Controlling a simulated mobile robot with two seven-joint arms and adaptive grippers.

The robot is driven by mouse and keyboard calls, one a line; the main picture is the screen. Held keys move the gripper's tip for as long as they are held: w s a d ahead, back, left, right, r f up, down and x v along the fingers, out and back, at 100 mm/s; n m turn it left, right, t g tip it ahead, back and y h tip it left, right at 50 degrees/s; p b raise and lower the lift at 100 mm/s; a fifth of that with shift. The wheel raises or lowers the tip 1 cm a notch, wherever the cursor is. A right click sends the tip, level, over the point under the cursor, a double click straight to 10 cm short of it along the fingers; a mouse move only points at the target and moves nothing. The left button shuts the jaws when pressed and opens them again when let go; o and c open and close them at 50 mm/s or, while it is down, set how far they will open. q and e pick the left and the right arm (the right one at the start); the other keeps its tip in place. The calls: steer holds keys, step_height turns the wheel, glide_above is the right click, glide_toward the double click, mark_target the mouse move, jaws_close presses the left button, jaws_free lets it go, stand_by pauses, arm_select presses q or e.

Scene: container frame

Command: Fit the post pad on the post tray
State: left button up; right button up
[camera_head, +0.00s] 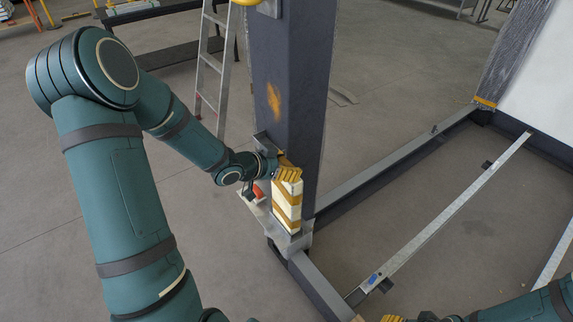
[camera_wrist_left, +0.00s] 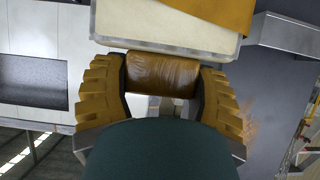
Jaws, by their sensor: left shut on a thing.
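The post pad (camera_head: 285,214) is a cream block with tan bands, upright against the front of the dark post (camera_head: 290,80). It also shows at the top of the left wrist view (camera_wrist_left: 165,22). The grey metal post tray (camera_head: 296,243) is at the post's foot, directly below the pad; I cannot tell whether the pad touches it. My left gripper (camera_head: 288,173) is at the pad's upper end. Its yellow fingers (camera_wrist_left: 162,92) are shut around a brown part (camera_wrist_left: 162,72) of the pad. My right gripper (camera_head: 392,319) is barely visible at the bottom edge; its jaws are cut off.
A small red item (camera_head: 258,190) sits beside the post's base. A dark floor beam (camera_head: 390,172) runs from the post toward the back right, and a pale rail (camera_head: 440,222) lies inside the frame. A ladder (camera_head: 211,65) stands behind left. Floor between the beams is mostly clear.

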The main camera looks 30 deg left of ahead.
arm_select(q)
steer(key=shift+f+b, duration=0.95)
steer(key=shift+f, duration=0.4)
steer(key=o, duration=1.4)
steer(key=shift+r, duration=0.1)
steer(key=v, duration=1.2)
